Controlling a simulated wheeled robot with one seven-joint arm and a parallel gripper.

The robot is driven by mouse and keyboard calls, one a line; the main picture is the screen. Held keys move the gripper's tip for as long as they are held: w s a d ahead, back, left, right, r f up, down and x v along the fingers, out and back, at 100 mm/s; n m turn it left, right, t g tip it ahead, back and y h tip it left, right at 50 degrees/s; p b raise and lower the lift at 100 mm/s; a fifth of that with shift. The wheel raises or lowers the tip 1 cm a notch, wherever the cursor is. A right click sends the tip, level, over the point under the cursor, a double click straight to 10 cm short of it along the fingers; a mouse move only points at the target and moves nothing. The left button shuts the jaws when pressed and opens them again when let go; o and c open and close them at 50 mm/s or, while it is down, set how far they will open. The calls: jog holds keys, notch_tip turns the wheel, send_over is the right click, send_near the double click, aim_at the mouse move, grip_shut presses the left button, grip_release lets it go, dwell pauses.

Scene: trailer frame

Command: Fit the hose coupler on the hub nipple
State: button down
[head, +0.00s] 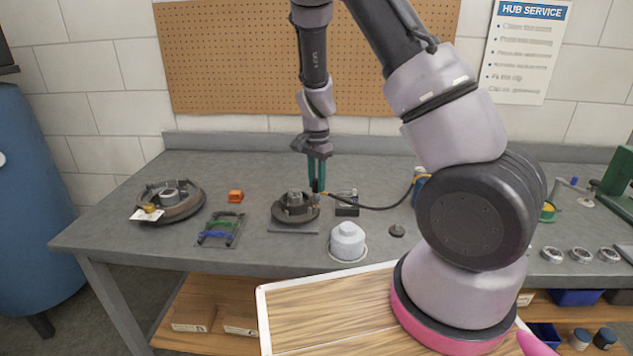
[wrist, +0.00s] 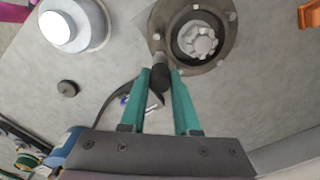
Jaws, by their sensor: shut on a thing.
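The hub (head: 296,207) is a dark round flanged part standing on the bench. In the wrist view its flange (wrist: 218,62) has a ring of bolts around a pale castellated centre. My gripper (head: 317,188) has teal fingers pointing down at the hub's right side. In the wrist view my gripper (wrist: 163,75) is shut on the dark hose coupler (wrist: 160,80), right at the flange edge. A short grey metal piece (wrist: 161,58) lies between coupler and flange; I cannot tell whether it is the nipple or whether they are joined. A black hose (head: 375,208) runs right from the coupler.
A white domed canister (head: 347,241) stands in front right of the hub, with a small dark cap (head: 397,231) beside it. A small dark box (head: 347,205) sits close right.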

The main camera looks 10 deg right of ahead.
jog(key=shift+f, duration=0.9)
dwell(1.7)
jog(key=shift+c, duration=0.8)
grip_release()
jog(key=shift+r, duration=3.5)
